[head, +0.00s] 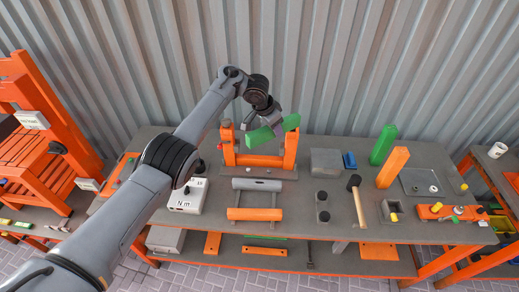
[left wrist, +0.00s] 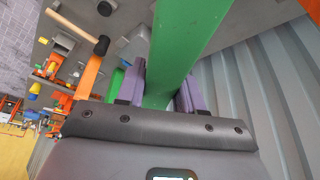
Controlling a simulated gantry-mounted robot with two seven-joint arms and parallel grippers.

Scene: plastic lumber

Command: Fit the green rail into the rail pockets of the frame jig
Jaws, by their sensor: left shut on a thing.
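The frame jig (head: 259,160) stands at the back middle of the bench, with two orange uprights joined by an orange crossbar. My left gripper (head: 268,126) is above it, shut on the green rail (head: 291,122). The rail is in the air at the level of the upright tops, its right end near the right upright (head: 291,146). I cannot tell whether it touches the jig. In the left wrist view the green rail (left wrist: 185,40) runs between the fingers of the gripper (left wrist: 163,92). The pockets are not clearly seen. My right gripper is not in view.
A green post (head: 383,145) and an orange post (head: 393,167) stand to the right. A mallet (head: 357,199), a grey block (head: 325,162) and an orange bar (head: 254,214) on a stand are nearby. A corrugated wall (head: 340,70) rises behind.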

